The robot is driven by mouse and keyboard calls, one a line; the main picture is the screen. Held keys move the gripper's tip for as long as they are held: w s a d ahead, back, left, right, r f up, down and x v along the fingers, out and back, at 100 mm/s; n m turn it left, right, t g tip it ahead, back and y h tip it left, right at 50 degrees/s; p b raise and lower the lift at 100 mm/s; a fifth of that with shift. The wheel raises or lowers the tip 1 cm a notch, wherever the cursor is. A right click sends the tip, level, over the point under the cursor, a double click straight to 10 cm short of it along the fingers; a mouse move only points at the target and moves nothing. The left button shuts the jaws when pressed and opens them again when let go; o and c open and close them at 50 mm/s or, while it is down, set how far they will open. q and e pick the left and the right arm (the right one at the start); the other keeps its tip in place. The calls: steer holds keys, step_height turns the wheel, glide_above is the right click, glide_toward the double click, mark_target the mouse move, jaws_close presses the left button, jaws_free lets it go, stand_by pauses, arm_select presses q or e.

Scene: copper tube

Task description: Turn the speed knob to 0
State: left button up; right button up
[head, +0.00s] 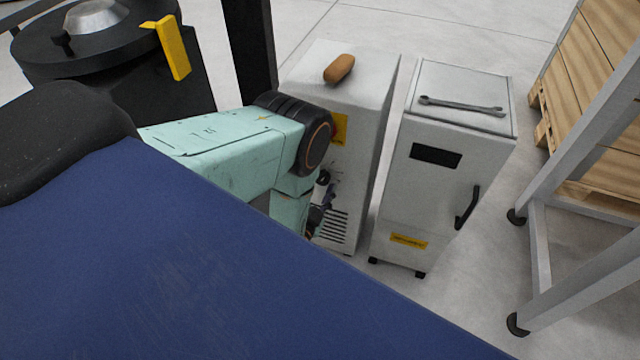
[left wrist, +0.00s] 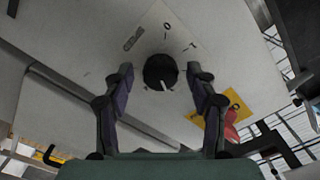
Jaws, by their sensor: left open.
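The speed knob (left wrist: 158,71) is a round black dial with a white pointer, on a pale panel in the left wrist view. The pointer aims toward the bottom of the picture. Small dark marks, one like a 0, sit on the panel above the knob. My left gripper (left wrist: 159,69) is open, with one finger on each side of the knob; gaps show, and I cannot tell any contact. In the head view my left arm hides the knob, and the gripper (head: 321,193) shows only partly at the front of the pale cabinet (head: 378,120).
A yellow plate (left wrist: 237,104) with a red part (left wrist: 230,128) is right of the knob in the left wrist view. A brown block (head: 339,68) lies on the cabinet. A second cabinet (head: 430,180) with a wrench (head: 460,105) on top stands to the right. A metal frame (head: 575,120) is farther right.

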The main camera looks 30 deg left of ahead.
arm_select(q)
steer(key=shift+w, duration=0.2)
steer(key=shift+c, duration=0.4)
steer(key=c, duration=1.1)
